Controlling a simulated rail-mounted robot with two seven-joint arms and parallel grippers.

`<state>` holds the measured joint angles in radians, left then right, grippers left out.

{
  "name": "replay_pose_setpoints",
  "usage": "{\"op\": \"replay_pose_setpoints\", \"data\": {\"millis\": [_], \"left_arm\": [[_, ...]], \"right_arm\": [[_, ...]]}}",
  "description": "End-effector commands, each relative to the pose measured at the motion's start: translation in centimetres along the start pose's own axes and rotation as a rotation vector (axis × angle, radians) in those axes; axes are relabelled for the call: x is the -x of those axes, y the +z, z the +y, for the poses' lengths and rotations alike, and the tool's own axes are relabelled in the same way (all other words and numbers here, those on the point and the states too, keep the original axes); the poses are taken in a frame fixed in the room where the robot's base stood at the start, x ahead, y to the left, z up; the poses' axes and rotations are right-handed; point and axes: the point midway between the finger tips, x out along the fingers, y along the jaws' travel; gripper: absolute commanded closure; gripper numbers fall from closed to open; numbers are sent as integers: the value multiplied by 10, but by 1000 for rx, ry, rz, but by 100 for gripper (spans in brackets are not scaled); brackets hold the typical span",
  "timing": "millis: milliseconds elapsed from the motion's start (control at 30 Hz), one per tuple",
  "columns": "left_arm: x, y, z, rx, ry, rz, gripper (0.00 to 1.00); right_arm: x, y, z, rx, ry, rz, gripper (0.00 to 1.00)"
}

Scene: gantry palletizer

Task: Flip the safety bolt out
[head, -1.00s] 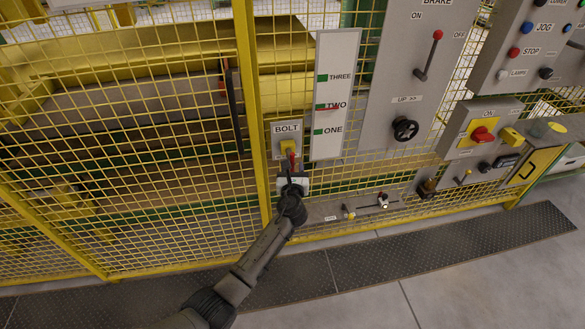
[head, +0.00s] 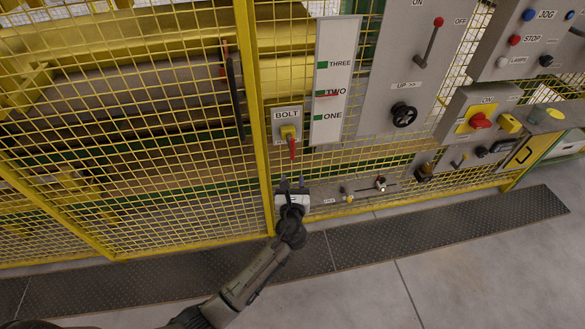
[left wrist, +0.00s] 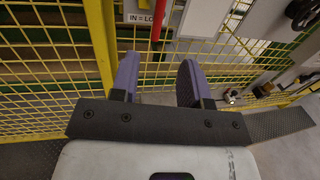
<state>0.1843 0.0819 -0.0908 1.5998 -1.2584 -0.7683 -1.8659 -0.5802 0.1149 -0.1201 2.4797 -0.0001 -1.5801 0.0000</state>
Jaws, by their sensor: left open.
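The safety bolt sits on a grey plate labelled BOLT (head: 287,114) on the yellow mesh fence. It has a yellow block (head: 288,132) and a red handle (head: 292,149) that hangs down. In the left wrist view the red handle (left wrist: 157,22) shows at the top, beside a label partly reading "IN = LO". My left gripper (head: 292,184) is below the handle in the head view, apart from it. In the left wrist view its two purple fingers (left wrist: 156,80) are spread with nothing between them. My right gripper is not in view.
A level board (head: 334,80) marked ONE, TWO, THREE stands right of the bolt. A brake panel (head: 400,70) with a red-knobbed lever and a black handwheel is further right. A low plate with a slider (head: 380,184) is right of my gripper. Yellow fence posts (head: 258,120) stand left.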

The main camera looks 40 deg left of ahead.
Motion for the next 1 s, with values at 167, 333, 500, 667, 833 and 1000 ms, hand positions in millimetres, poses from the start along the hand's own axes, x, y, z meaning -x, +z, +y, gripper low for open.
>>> {"op": "replay_pose_setpoints", "data": {"millis": [167,333,500,667,833,1000], "left_arm": [[14,0,0,0,0,1,58],[18,0,0,0,1,0,58],[18,0,0,0,1,0,58],[18,0,0,0,1,0,58],[18,0,0,1,0,0,58],[18,0,0,97,2,0,58]], "right_arm": [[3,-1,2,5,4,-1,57],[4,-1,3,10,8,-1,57],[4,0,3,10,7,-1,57],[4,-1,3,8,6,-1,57],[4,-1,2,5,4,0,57],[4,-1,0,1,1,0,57]]}}
